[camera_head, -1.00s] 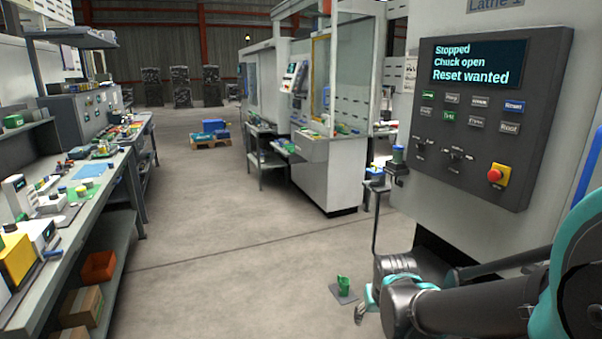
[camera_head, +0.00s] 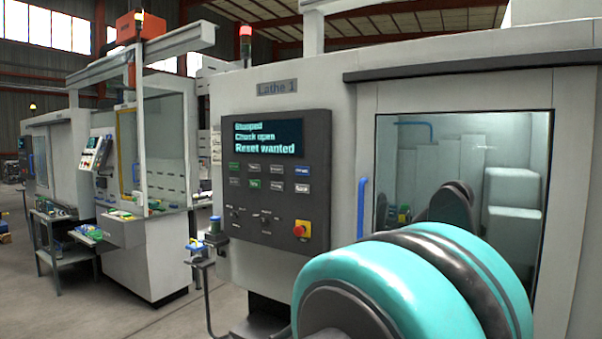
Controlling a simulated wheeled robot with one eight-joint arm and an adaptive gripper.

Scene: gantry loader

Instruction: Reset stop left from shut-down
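The control panel (camera_head: 275,215) of Lathe 1 is in the middle of the head view. Its screen (camera_head: 262,137) reads "Stopped", "Chuck open", "Reset wanted". Below the screen are two rows of small labelled buttons, one of them a blue button (camera_head: 302,171) at the upper right whose label is too small to read. A red emergency stop (camera_head: 299,230) on a yellow base sits at the panel's lower right; I cannot tell whether it is pressed in. My arm's teal and black links fill the lower right. My gripper is not in view.
The lathe's glass door (camera_head: 455,190) with a blue handle (camera_head: 361,207) is right of the panel. A small stand (camera_head: 200,262) with a blue-green item is left of it. Another machine (camera_head: 150,220) stands further left. A signal lamp (camera_head: 245,40) glows red above.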

